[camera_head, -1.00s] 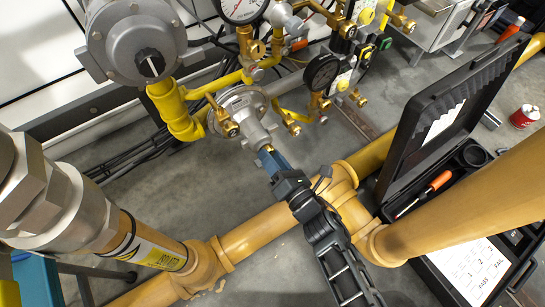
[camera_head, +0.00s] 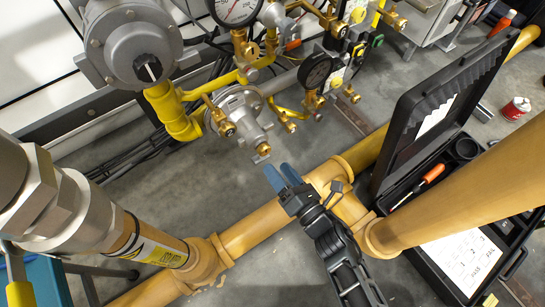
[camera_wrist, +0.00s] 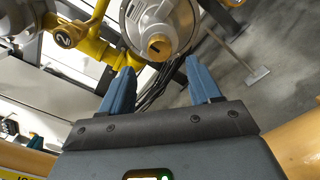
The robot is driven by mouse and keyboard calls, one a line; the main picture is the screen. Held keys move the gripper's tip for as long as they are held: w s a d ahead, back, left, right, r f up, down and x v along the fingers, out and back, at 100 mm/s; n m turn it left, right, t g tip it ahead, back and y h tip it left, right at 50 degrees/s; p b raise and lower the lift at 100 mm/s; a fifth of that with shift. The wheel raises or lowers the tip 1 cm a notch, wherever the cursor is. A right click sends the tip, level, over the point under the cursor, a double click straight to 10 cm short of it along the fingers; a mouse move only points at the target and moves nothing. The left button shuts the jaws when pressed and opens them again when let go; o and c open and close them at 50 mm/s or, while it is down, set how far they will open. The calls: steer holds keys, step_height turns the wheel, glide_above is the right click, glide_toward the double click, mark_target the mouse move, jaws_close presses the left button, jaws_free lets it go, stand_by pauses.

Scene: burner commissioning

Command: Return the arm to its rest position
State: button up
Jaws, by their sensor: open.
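My gripper (camera_head: 282,176) is in the middle of the head view, with its two blue fingers apart and nothing between them. It is just below and right of the grey regulator (camera_head: 238,112) with its brass fittings, and a gap shows between fingertips and the brass outlet (camera_head: 263,149). In the wrist view the fingers (camera_wrist: 158,80) are spread wide. The grey regulator (camera_wrist: 160,22) with its brass port lies beyond them, apart from the tips. My dark arm runs down to the lower edge of the head view.
A thick yellow pipe (camera_head: 255,228) crosses beneath my gripper, and another rises at the right (camera_head: 470,195). An open black case (camera_head: 432,120) holds an orange-handled screwdriver (camera_head: 432,173). A large metal fitting (camera_head: 60,200) stands at left. A red can (camera_head: 516,108) is on the floor.

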steer(key=shift+v, duration=1.15)
